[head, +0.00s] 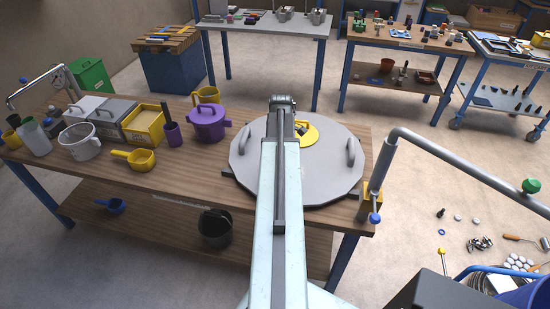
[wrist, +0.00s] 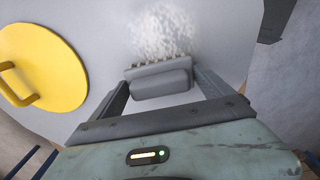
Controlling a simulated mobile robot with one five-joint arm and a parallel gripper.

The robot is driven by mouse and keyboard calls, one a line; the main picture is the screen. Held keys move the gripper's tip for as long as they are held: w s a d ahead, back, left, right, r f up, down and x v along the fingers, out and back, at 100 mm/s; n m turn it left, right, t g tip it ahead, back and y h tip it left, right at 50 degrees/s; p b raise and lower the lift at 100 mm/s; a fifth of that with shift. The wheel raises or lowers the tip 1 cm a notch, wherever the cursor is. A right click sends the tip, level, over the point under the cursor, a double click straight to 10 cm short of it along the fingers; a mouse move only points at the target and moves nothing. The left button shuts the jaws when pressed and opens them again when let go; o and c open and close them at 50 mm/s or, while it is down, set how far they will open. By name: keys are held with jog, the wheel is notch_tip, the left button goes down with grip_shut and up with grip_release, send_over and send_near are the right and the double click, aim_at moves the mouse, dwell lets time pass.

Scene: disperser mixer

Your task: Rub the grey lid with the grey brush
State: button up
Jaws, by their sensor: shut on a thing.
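The grey lid (head: 327,180) is a wide, faceted disc with handles at its sides, lying on the workbench in the head view. It fills much of the wrist view (wrist: 226,32). A yellow round cover (wrist: 42,62) with a handle sits on it. My gripper (wrist: 162,84) is shut on the grey brush (wrist: 160,88), over the lid. A row of short tufts shows along the brush's far edge. A speckled white patch (wrist: 165,30) lies on the lid just beyond the brush. Whether the brush touches the lid is unclear. In the head view my arm hides the brush.
A purple pot (head: 208,123), a yellow scoop (head: 141,159) and a yellow bin (head: 144,126) stand left of the lid on the workbench (head: 190,190). A grey bent pipe (head: 455,170) rises at the right edge. Bare bench top lies left of the lid.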

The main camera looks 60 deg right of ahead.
jog(key=shift+s+d, duration=0.25)
jog(key=shift+s, duration=0.45)
jog(key=shift+s+d, duration=0.25)
jog(key=shift+s, duration=0.5)
jog(key=shift+s+d, duration=0.25)
jog(key=shift+s, duration=0.45)
jog(key=shift+s+d+f, duration=0.1)
jog(key=shift+s+d, duration=0.05)
jog(key=shift+s, duration=0.2)
jog(key=shift+c, duration=0.6)
jog(key=shift+s+d, duration=0.25)
jog(key=shift+s, duration=0.35)
jog(key=shift+s+d, duration=0.25)
jog(key=shift+s, duration=0.4)
jog(key=shift+s+d, duration=0.25)
jog(key=shift+s, duration=0.35)
jog(key=shift+s+d, duration=0.35)
jog(key=shift+s, duration=0.55)
jog(key=shift+s+d, duration=0.3)
jog(key=shift+s, duration=0.6)
jog(key=shift+d+r+p, duration=0.1)
jog(key=shift+r+p, duration=0.25)
jog(key=shift+r, duration=0.05)
notch_tip(320, 180, up, 5)
jog(key=p, duration=0.5)
